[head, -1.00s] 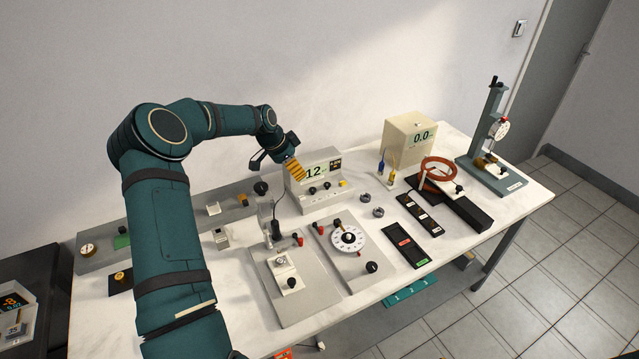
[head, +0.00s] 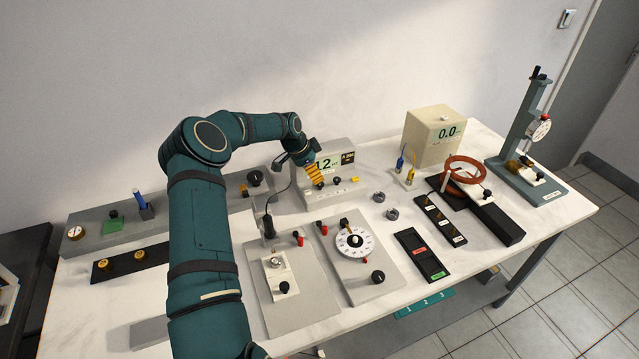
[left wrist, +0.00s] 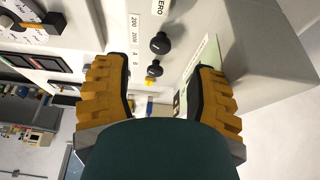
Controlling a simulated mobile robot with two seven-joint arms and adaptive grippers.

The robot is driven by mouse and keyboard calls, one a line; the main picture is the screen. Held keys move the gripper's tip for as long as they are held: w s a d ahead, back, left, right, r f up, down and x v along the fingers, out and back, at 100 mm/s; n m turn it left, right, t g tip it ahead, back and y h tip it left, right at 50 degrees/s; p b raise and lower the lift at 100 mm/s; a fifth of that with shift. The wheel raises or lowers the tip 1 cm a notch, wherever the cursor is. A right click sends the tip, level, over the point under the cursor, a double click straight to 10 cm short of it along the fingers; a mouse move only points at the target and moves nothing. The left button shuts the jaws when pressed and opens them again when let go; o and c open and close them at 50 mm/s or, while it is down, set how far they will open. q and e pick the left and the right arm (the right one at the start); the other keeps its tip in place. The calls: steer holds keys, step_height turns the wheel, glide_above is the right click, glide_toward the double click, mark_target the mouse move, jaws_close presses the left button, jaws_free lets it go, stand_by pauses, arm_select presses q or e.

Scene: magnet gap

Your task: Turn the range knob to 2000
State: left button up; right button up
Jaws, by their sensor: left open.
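The meter (head: 343,196) is a pale box with a lit display at the back middle of the bench, partly hidden by my left gripper. In the left wrist view its front shows two black knobs, labels and a yellow button (left wrist: 150,81). The upper knob (left wrist: 160,42) is nearest the "200 2000" label, so it looks like the range knob; its pointer setting cannot be read. The other knob (left wrist: 155,68) is near "A B". My left gripper (head: 316,181) is open and empty at the meter's front, its orange fingers (left wrist: 158,85) spread either side of the lower knob and button.
In front stand two grey plates, one with a white dial (head: 354,241). Two dark ring-like parts (head: 391,213) lie right of the meter. A beige box reading 0.0 (head: 433,140), a copper coil (head: 463,168) and a gauge stand (head: 522,140) are further right.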

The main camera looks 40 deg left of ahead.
mark_target(320, 186)
arm_select(q)
steer(key=x, duration=0.5)
steer(key=shift+w+f, duration=0.1)
steer(key=shift+f, duration=0.25)
jaws_close()
